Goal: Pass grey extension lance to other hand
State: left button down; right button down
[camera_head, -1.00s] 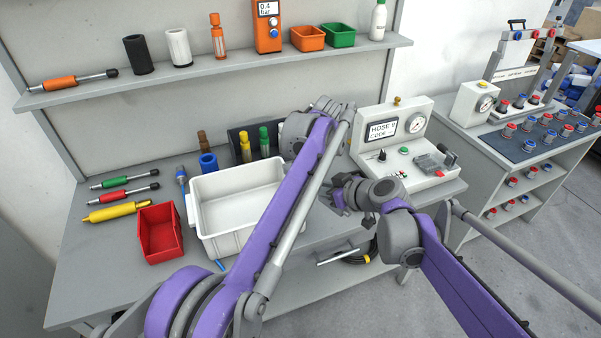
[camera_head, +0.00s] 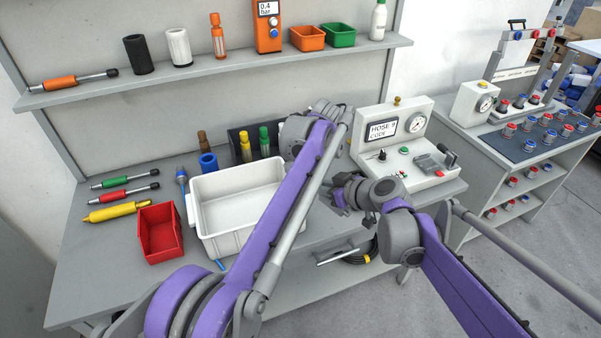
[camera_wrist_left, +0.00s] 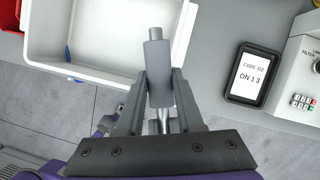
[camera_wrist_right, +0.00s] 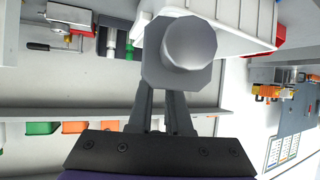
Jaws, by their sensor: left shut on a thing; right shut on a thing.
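The grey extension lance (camera_wrist_left: 156,75) is held between the fingers of my left gripper (camera_wrist_left: 160,88). Its thick grey sleeve and narrower tip point up in the left wrist view, with a thin shiny rod behind. In the right wrist view my right gripper (camera_wrist_right: 163,98) is shut on the lance, whose broad grey, faceted end (camera_wrist_right: 185,48) faces the camera and hides the fingertips. In the head view my right gripper (camera_head: 340,195) is in front of the bench, right of the white bin. My left arm hides my left gripper and the lance there.
The white bin (camera_head: 206,244) and red bin (camera_head: 160,258) stand on the bench, near several coloured lances. A hose tester (camera_head: 420,170) stands right. A dark display (camera_wrist_left: 253,76) lies beside the bin. Open floor lies before the bench.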

jog(key=c, duration=0.8)
grip_release()
jog(key=shift+s+a, duration=0.1)
jog(key=shift+a, duration=0.05)
jog(key=shift+o, duration=0.2)
jog(key=v, duration=1.1)
jog(key=shift+s+d+r, duration=0.15)
jog(key=shift+s+d, duration=0.05)
jog(key=shift+d, duration=0.1)
jog(key=s+d+f+m+g+h, duration=0.2)
jog(key=s+f+m+h, duration=0.2)
jog(key=s+f, duration=0.4)
jog(key=s+d+f+m+g+h, duration=0.2)
jog(key=s+f, duration=0.7)
jog(key=s, duration=0.5)
jog(key=shift+s+d+m+h, duration=0.3)
jog(key=shift+d+m+h, duration=0.1)
jog(key=shift+m+h, duration=0.6)
jog(key=shift+f, duration=0.1)
